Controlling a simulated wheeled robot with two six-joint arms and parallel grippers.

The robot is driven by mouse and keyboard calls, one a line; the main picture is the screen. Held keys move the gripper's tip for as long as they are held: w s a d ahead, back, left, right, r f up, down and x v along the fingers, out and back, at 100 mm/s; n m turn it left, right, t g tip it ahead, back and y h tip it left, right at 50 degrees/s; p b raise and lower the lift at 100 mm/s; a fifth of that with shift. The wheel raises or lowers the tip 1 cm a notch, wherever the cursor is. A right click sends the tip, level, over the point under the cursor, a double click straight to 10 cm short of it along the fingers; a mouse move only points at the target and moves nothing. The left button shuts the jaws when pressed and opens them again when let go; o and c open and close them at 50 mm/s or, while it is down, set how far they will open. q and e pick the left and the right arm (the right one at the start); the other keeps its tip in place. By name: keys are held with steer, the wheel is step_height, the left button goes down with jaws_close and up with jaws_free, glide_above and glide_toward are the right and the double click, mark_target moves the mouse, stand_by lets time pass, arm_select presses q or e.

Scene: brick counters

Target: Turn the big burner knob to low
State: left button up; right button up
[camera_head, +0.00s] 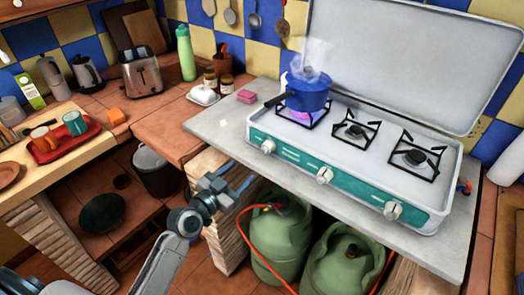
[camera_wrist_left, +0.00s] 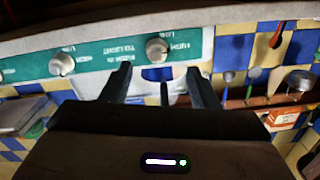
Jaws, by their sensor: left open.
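A camping stove (camera_head: 340,185) with a green front panel stands on the grey counter slab. Three pale knobs sit on the panel: left (camera_head: 268,146), middle (camera_head: 324,175) and right (camera_head: 393,211). A blue pot (camera_head: 307,93) steams on the left burner over a purple flame; the middle burner (camera_head: 355,130) and right burner (camera_head: 416,158) are bare. My left gripper (camera_head: 240,180) is open and empty, in front of and below the left knob, apart from it. In the left wrist view, two knobs (camera_wrist_left: 157,49) (camera_wrist_left: 62,64) lie beyond its open fingers (camera_wrist_left: 160,88). My right gripper is out of view.
Two green gas bottles (camera_head: 282,225) (camera_head: 345,262) with an orange hose stand under the slab, beside a brick pillar (camera_head: 230,235). A pink sponge (camera_head: 246,96) lies left of the stove. The raised stove lid (camera_head: 410,60) stands behind the burners. Space before the panel looks clear.

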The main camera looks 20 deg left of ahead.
mark_target(263, 151)
arm_select(q)
steer(key=w+d, duration=0.1)
steer(key=w, duration=0.2)
steer(key=w+d+r+p, duration=0.1)
steer(key=w, duration=0.1)
steer(key=w+d+r+p, duration=0.1)
steer(key=w, duration=0.2)
steer(key=shift+w+d, duration=0.35)
steer(key=shift+d, duration=0.05)
steer(key=shift+w+d+p, duration=0.25)
steer(key=shift+w+p, duration=0.1)
steer(key=shift+w, duration=0.15)
steer(key=shift+w+f, duration=0.1)
steer(key=shift+c, duration=0.8)
steer(key=c, duration=0.8)
